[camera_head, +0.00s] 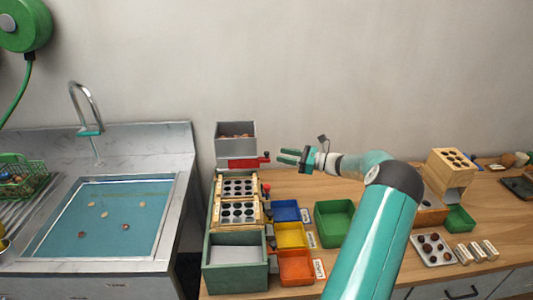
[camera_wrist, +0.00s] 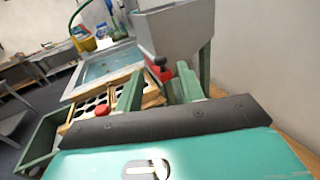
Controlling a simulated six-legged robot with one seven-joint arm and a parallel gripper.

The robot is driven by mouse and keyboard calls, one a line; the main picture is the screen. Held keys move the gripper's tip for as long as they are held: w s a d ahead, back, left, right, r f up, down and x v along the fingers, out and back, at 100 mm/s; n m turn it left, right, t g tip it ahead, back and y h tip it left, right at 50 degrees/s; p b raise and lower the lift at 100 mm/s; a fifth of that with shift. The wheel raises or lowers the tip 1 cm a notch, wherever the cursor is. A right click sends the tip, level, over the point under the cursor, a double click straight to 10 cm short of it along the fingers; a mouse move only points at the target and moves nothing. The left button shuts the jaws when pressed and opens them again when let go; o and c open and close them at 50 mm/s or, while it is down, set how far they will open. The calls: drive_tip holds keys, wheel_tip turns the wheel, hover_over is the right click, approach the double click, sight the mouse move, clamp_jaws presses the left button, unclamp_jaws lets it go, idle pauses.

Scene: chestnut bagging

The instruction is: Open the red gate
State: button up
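The red gate (camera_head: 243,162) is a flat red slide at the foot of a grey hopper (camera_head: 236,147), with a small knob at its right end. In the wrist view the red gate (camera_wrist: 153,62) shows beyond my fingers, and its dark knob (camera_wrist: 160,61) appears between the fingertips. My gripper (camera_head: 281,155) is just right of the knob in the head view, its two green fingers spread and pointing left. In the wrist view my gripper (camera_wrist: 160,72) is open with nothing held. I cannot tell whether the fingers touch the knob.
Wooden trays with dark holes (camera_head: 238,212) stand below the hopper, with a red knob (camera_head: 267,188) at their right. Blue (camera_head: 287,211), yellow (camera_head: 290,235), orange (camera_head: 296,267) and green (camera_head: 334,221) bins line the table. A sink (camera_head: 108,215) is at left.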

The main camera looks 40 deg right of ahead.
sight(268, 152)
drive_tip(key=x, duration=0.7)
drive_tip(key=shift+w+a, duration=0.1)
drive_tip(key=shift+w, duration=0.05)
